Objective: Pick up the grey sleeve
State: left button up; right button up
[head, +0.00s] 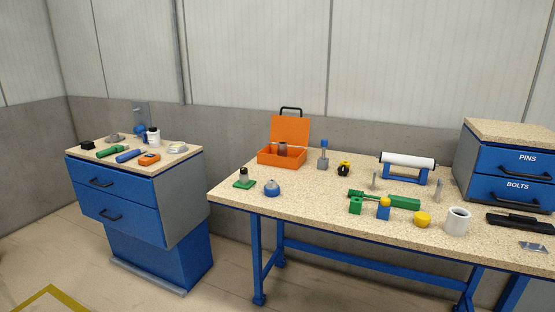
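Several pieces could be the grey sleeve, and I cannot tell for sure which one is. A small grey cylinder with a dark top (244,175) stands upright on a green square base (243,185) at the workbench's left end. A darker grey cylinder (283,149) shows inside the open orange toolbox (268,158), its lower part hidden by the front wall. A larger, pale grey-white hollow cylinder (457,221) stands upright near the bench's front edge at the right. Neither of my grippers is in view.
The workbench (315,205) also holds a blue dome (272,188), green blocks (404,202), a yellow knob (422,219), a white roller (408,160) on a blue stand and a drawer unit (510,176). A blue cabinet (128,205) with tools on top stands apart at the left.

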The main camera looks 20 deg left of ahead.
aim_at(282, 147)
jog(key=k, duration=1)
jog(key=u, duration=1.05)
jog(key=i, duration=0.85)
jog(key=u, duration=0.75)
jog(key=i, duration=1.25)
jog(key=z, duration=0.55)
